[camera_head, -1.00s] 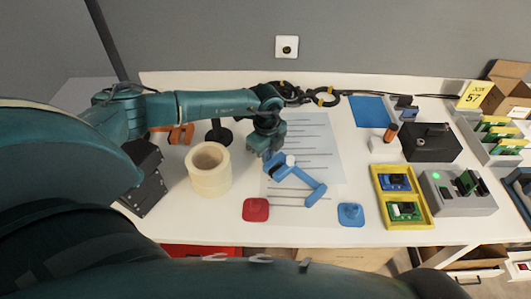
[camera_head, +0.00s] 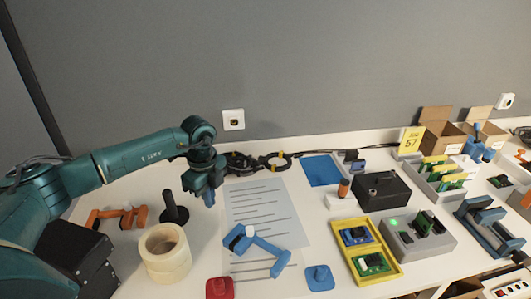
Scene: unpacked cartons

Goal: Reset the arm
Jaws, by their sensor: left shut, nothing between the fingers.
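My left arm comes in from the left in the head view. Its gripper (camera_head: 208,200) is shut and empty, pointing down above the table by the left edge of a lined paper sheet (camera_head: 262,205). A blue angled tool (camera_head: 258,245) with a white part lies on the sheet, to the lower right of the gripper and apart from it. My right gripper is not in view.
A cream tape roll (camera_head: 166,255), a black stand (camera_head: 174,210) and an orange tool (camera_head: 118,216) lie near my left arm. A red block (camera_head: 219,288) and a blue block (camera_head: 319,278) sit in front. A yellow tray (camera_head: 380,273), grey fixture (camera_head: 425,245) and black box (camera_head: 383,190) occupy the right.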

